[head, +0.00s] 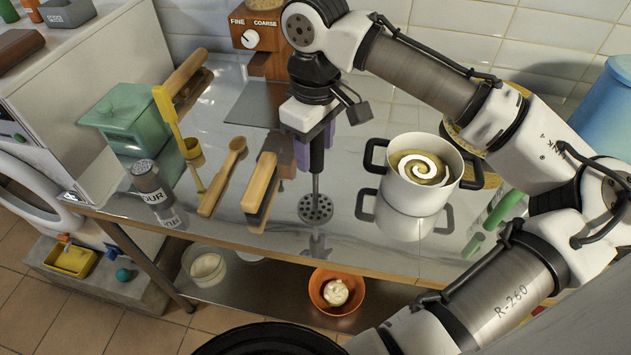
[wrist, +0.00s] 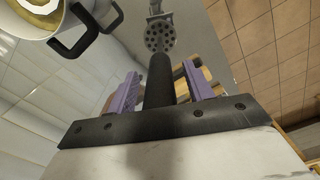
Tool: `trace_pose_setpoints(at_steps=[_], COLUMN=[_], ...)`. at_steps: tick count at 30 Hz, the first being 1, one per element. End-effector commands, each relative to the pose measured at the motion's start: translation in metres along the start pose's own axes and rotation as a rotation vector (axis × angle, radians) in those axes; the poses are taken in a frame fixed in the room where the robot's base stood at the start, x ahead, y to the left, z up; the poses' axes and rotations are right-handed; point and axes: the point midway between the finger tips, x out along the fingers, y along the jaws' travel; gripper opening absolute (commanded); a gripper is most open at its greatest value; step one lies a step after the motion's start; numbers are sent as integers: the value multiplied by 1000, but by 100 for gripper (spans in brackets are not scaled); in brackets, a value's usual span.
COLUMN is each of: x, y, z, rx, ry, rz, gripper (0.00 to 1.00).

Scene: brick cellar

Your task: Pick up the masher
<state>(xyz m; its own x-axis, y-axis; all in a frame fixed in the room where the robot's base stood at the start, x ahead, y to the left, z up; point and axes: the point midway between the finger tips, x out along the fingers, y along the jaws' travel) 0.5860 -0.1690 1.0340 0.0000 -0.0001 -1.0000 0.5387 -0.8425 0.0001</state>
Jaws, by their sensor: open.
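The masher (head: 316,185) has a dark handle, a thin metal stem and a round perforated head. It stands upright, head down, on the shiny metal table (head: 345,240). My gripper (head: 312,152) is above it, pointing down, with its purple fingers around the upper handle. In the wrist view, the masher's black handle (wrist: 160,80) lies between the two fingers of my gripper (wrist: 161,88), with gaps on both sides. The jaws are open. The top of the handle is hidden in the head view.
A white pot (head: 415,192) with dark handles stands close to the right. A wooden brush-like block (head: 260,185) and a wooden spoon (head: 220,180) lie to the left. Further left are a labelled grey shaker (head: 148,180) and a green box (head: 128,118). A grinder stands behind.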

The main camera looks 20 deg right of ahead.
Motion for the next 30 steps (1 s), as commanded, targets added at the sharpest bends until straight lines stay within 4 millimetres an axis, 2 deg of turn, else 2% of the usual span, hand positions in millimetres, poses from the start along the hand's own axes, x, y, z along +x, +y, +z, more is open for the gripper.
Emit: trace_pose_setpoints(at_steps=[4,15,23,30], x=[0,-1,-2,-16], y=[0,0,0,2], z=[0,0,0,-5], rx=[0,0,0,-1], ry=[0,0,1,2], rz=[0,0,0,0], gripper=[50,3,3,3])
